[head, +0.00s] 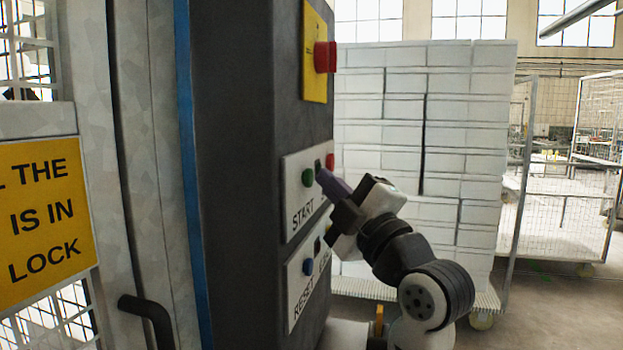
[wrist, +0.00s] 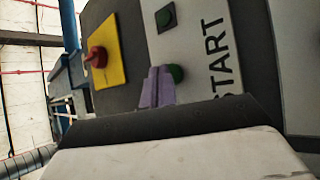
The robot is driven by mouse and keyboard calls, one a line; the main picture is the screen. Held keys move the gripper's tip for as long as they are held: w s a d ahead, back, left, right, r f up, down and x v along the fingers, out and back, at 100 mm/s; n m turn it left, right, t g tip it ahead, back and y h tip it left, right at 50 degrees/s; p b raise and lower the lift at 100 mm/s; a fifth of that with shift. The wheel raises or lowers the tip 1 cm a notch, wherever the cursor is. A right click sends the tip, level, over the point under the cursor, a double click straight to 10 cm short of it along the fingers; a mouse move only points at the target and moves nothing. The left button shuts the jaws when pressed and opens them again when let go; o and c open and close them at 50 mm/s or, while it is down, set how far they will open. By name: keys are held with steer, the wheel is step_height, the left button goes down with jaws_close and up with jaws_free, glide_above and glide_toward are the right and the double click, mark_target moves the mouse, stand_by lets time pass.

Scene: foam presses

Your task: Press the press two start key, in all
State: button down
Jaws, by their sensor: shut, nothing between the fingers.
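The green start key (head: 308,177) is a round button on a white plate marked START (head: 303,213), on the dark grey press cabinet. It also shows in the wrist view (wrist: 177,73), partly hidden by my fingers. My gripper (head: 323,176) is shut and empty. Its purple fingertips (wrist: 157,86) point at the plate, right beside the green key. I cannot tell whether they touch it. No press number is readable on the cabinet.
A small dark square (wrist: 166,17) and a red button (head: 330,160) are near the start key. A red emergency knob (head: 325,57) juts out on a yellow plate above. A blue button (head: 307,268) marked RESET is below. White foam blocks (head: 460,130) stand on a cart at right.

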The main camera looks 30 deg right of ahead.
steer(key=shift+w+a, duration=0.3)
stand_by(0.6)
steer(key=shift+s+d+b, duration=0.45)
steer(key=shift+s+d, duration=0.1)
steer(key=shift+s, duration=0.1)
steer(key=s+d+b, duration=0.1)
steer(key=s+d, duration=0.2)
steer(key=shift+s+d, duration=0.1)
steer(key=shift+s, duration=0.3)
stand_by(1.0)
